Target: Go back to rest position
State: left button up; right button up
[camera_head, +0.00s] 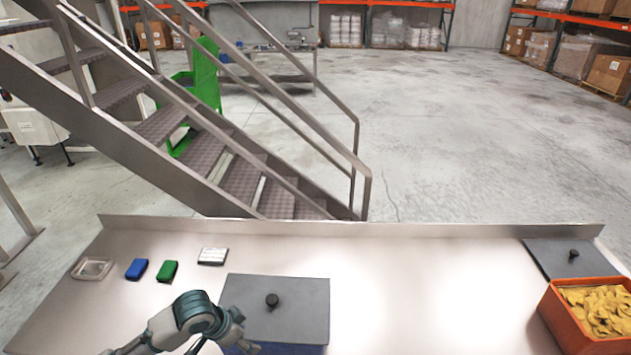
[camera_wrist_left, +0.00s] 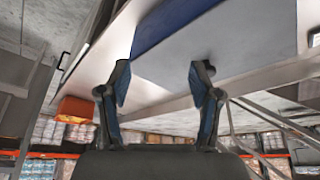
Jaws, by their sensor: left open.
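My left gripper (camera_head: 238,327) comes in from the lower left of the head view. It is beside the front left edge of a grey lid (camera_head: 300,310) with a black knob (camera_head: 272,301), on a blue box that is mostly hidden. In the left wrist view my left gripper (camera_wrist_left: 160,82) has its two fingers spread apart, with nothing held between them. The blue and grey surfaces of the box and lid (camera_wrist_left: 225,45) show beyond the fingers. I cannot tell whether the gripper touches the box. My right gripper is not in view.
The steel table (camera_head: 420,290) holds a metal tray (camera_head: 92,268), a blue block (camera_head: 137,269), a green block (camera_head: 167,271) and a white label-like item (camera_head: 213,256). An orange bin (camera_head: 560,325) of yellow pieces and another grey lid (camera_head: 560,262) are at right. The table's middle right is clear.

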pick_arm(q)
jog(key=s+d+f+n+t+h, duration=0.1)
jog(key=s+d+f, duration=0.25)
jog(key=f, duration=0.25)
jog(key=s+d+f+n, duration=0.1)
jog(key=s+d+f, duration=0.25)
jog(key=f, duration=0.35)
jog(key=s+a+f+n+y, duration=0.25)
jog(key=s+a+f, duration=0.2)
jog(key=s, duration=0.25)
jog(key=s+a+f+n+y, duration=0.1)
jog(key=s+a+f+n, duration=0.25)
jog(key=s+a, duration=0.35)
jog(key=s+f+g, duration=0.1)
jog(key=s+f, duration=0.1)
jog(key=f, duration=1.2)
jog(key=s+f+g, duration=0.1)
jog(key=s+f, duration=0.1)
jog(key=f, duration=1.2)
jog(key=s+a+f+g, duration=0.1)
jog(key=s+a+f, duration=0.1)
jog(key=s+f, duration=1.3)
jog(key=shift+s+a+f+m+y, duration=0.25)
jog(key=shift+s+m+y, duration=0.2)
jog(key=shift+s, duration=0.55)
